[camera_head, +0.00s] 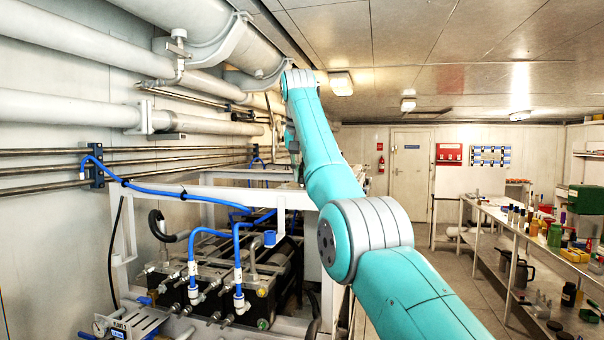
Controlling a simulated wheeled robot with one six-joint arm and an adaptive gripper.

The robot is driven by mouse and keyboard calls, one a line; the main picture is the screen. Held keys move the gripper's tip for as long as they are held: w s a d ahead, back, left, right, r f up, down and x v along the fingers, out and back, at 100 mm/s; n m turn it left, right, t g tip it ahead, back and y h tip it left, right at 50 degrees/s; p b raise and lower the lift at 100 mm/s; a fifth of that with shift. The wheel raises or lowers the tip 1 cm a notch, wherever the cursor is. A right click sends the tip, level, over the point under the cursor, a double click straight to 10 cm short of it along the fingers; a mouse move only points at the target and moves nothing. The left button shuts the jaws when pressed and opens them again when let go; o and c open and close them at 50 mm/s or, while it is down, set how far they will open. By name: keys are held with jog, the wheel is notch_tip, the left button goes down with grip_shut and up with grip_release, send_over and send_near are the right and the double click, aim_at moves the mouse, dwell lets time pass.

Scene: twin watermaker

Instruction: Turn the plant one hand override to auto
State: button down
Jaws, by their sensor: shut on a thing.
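My teal and grey arm reaches from the lower right up to a joint near the ceiling pipes, then folds down behind itself. My gripper is hidden behind the arm, so its jaws and anything between them cannot be seen. I cannot make out the plant one hand override or its position. A skid with a white frame (222,194), dark tank-like units (200,250) and blue hoses (238,255) stands at the left and middle. A small panel with blue labels (133,321) sits at the lower left.
Large white pipes (70,37) and thin metal rails (40,170) run along the left wall. A bench (490,222) with bottles and boxes stands at the right. The floor aisle (462,280) between is clear. A door (410,172) is at the back.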

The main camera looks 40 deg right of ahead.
jog(key=shift+a+m+g+h, duration=0.1)
jog(key=shift+m+g+h, duration=0.2)
jog(key=shift+m, duration=0.8)
jog(key=c, duration=1.2)
grip_release()
